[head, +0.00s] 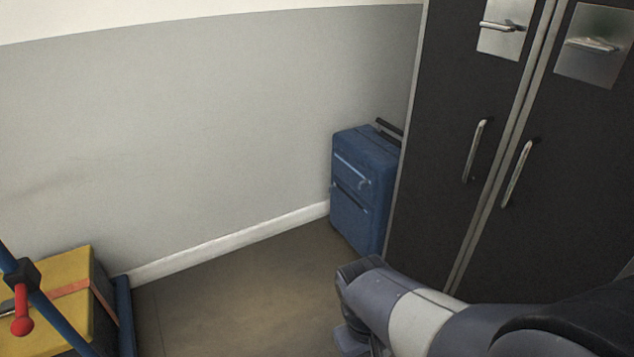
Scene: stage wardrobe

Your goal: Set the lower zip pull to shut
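A blue suitcase (364,220) stands upright on the floor by the grey wall, beside the dark wardrobe. Its front shows two pale zip lines, one above the other. The upper zip (350,170) has a light ring-like pull near its right end. The lower zip (349,198) runs across the middle of the front. A small light mark at its left end may be the lower zip pull (334,185), but it is too small to be sure. My arm reaches in from the lower right, in front of and below the suitcase.
A dark wardrobe (440,110) with metal handles stands close on the suitcase's right. At lower left are a yellow case (75,265) with an orange strap and a blue bar with a red-knobbed lever (22,323). The brown floor (230,290) between is clear.

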